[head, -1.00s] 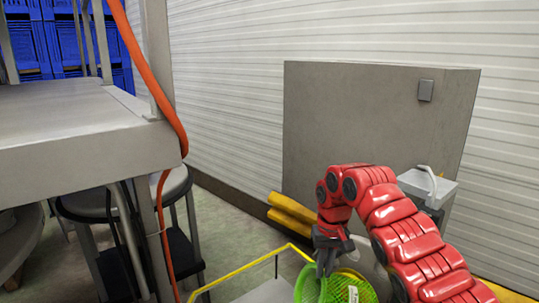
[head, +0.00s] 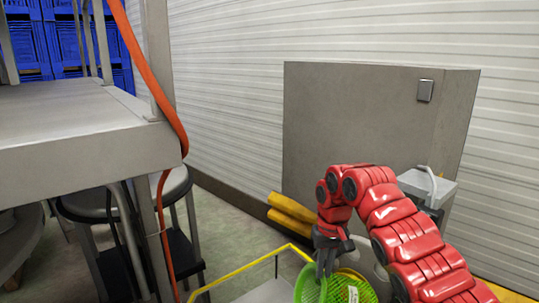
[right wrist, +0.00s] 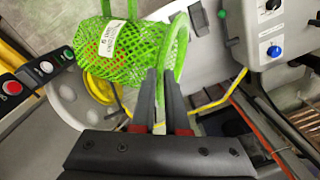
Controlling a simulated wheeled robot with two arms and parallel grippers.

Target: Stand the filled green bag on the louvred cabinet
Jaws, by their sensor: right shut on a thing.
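The green net bag (head: 350,287) shows at the bottom of the head view, with a white label and some reddish contents behind its mesh. It also shows in the right wrist view (right wrist: 122,55). My right gripper (head: 328,262) is above it, its fingers pointing down. In the right wrist view the two dark fingers (right wrist: 163,85) are shut on the bag's green loop, and the bag's body lies beyond them to the left. My left gripper is not in view. I cannot tell which thing is the louvred cabinet; a plain grey cabinet (head: 370,130) stands against the ribbed wall.
A steel table (head: 80,150) with an orange hose (head: 165,100) stands at the left, with a round stool (head: 90,205) under it. A yellow rail (head: 250,265) crosses in front of my right arm. A control box with knobs (right wrist: 275,30) is close by the right gripper.

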